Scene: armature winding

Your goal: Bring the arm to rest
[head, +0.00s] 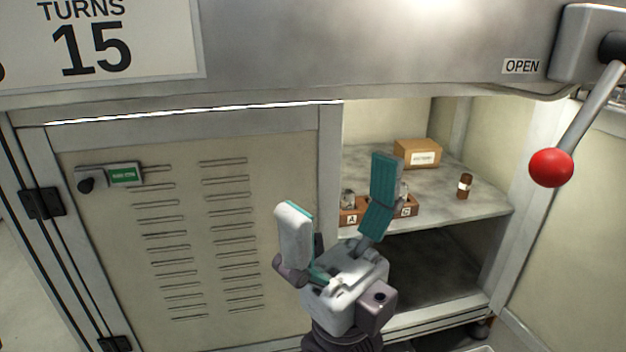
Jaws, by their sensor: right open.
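My right gripper (338,220) is in the lower middle of the head view, pointing up the picture. Its two teal-padded fingers are spread wide with nothing between them. It is in front of the cabinet, between the closed louvred door and the open compartment. Its right finger hides part of a brown tray (348,217) on the shelf. My left gripper does not show.
The shelf (455,211) also holds a cardboard box (417,153) and a small brown bottle (465,186). A lever with a red knob (551,168) juts out at the right, near an OPEN label. The louvred door (180,240) is at the left, under a TURNS 15 sign (95,40).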

